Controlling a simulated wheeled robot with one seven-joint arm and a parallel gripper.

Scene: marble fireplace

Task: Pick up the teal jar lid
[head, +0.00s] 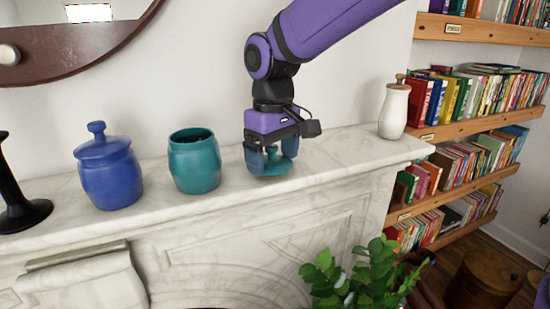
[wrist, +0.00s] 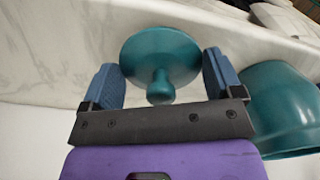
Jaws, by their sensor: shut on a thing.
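The teal jar lid (head: 270,169) is a round disc with a knob, at the mantel's surface right of the open teal jar (head: 194,163). I cannot tell whether it touches the marble. My gripper (head: 272,158) points down over it, shut on the lid with one blue finger at each side. In the wrist view the lid (wrist: 172,48) lies between the fingertips (wrist: 160,62), its knob toward the palm. The teal jar (wrist: 280,105) shows at the right of the wrist view, apart from the fingers.
The marble mantel (head: 345,155) carries a lidded blue jar (head: 108,175) and a black stand (head: 18,205) at left, and a white jar with a brown top (head: 394,110) at right. Bare marble lies between my gripper and the white jar. A plant (head: 365,275) stands below the edge.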

